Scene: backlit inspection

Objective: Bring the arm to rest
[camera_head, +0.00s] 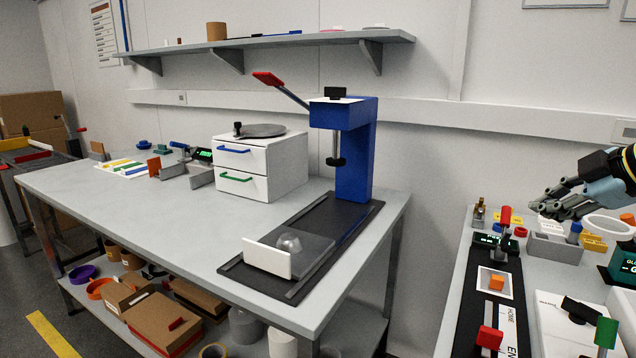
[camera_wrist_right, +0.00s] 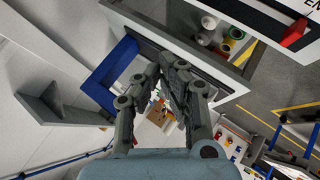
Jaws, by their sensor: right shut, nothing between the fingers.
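My right gripper (camera_head: 540,206) comes in from the right edge in the head view, its grey fingers closed together with nothing between them. It hangs in the air over the right-hand bench, above the grey bin and small parts there. In the right wrist view the fingers of my right gripper (camera_wrist_right: 172,62) come together at their tips, empty. Part of my right arm is cut off by the picture edge. My left gripper is not in view.
A blue press (camera_head: 357,150) with a red-tipped lever stands on the long bench (camera_head: 130,205). A white drawer unit (camera_head: 285,170) is beside it. A wall shelf (camera_head: 280,42) runs above. The right-hand bench is crowded, with a red-handled clamp (camera_head: 505,222) near the gripper.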

